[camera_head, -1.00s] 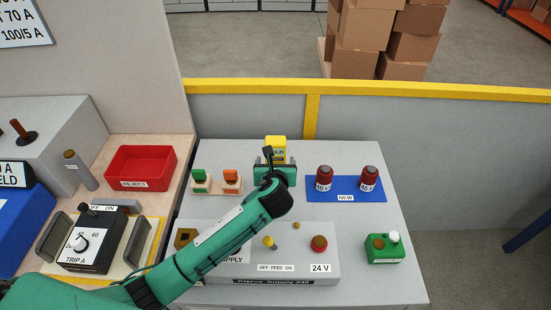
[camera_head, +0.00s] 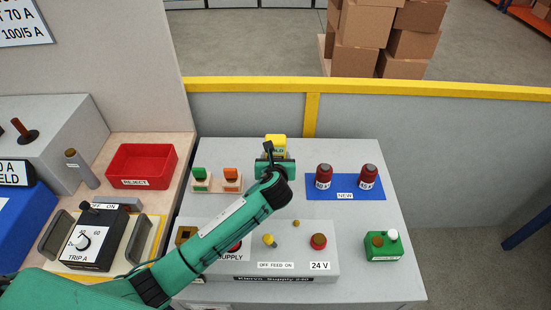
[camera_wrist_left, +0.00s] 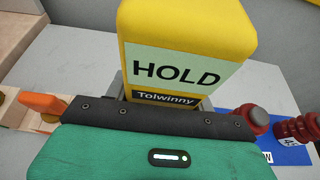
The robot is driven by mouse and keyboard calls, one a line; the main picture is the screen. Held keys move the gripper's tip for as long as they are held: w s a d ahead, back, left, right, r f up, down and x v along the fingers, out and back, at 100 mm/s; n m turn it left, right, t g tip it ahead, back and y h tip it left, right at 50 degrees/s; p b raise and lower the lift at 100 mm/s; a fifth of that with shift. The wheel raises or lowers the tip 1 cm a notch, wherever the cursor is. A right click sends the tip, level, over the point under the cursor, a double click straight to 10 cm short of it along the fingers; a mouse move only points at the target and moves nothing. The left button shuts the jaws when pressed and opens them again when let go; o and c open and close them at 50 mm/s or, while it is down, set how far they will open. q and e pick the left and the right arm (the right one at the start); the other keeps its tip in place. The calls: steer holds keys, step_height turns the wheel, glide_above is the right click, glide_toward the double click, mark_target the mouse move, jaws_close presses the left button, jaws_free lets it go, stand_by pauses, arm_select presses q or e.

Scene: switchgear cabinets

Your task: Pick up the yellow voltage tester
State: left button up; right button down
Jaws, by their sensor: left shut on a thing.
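The yellow voltage tester (camera_head: 276,145) stands near the back of the grey table, with a pale label reading HOLD. It fills the upper middle of the left wrist view (camera_wrist_left: 188,30). My left gripper (camera_head: 275,160) is shut on the tester, at its lower part. The gripper's body and arm hide the tester's base, so I cannot tell whether it touches the table. My right gripper is not in view.
Green and orange pieces on small stands (camera_head: 201,178) are left of the tester. Two red cylinders stand on a blue mat (camera_head: 345,196) to the right. A grey supply box (camera_head: 300,278) with knobs and a green box (camera_head: 384,247) are in front. A red tray (camera_head: 141,164) is at left.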

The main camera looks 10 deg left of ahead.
arm_select(q)
steer(key=shift+r, duration=0.15)
step_height(320, 180, up, 18)
steer(key=b, duration=0.3)
steer(key=shift+r, duration=0.9)
steer(key=shift+r, duration=0.1)
step_height(320, 180, up, 7)
steer(key=p, duration=0.9)
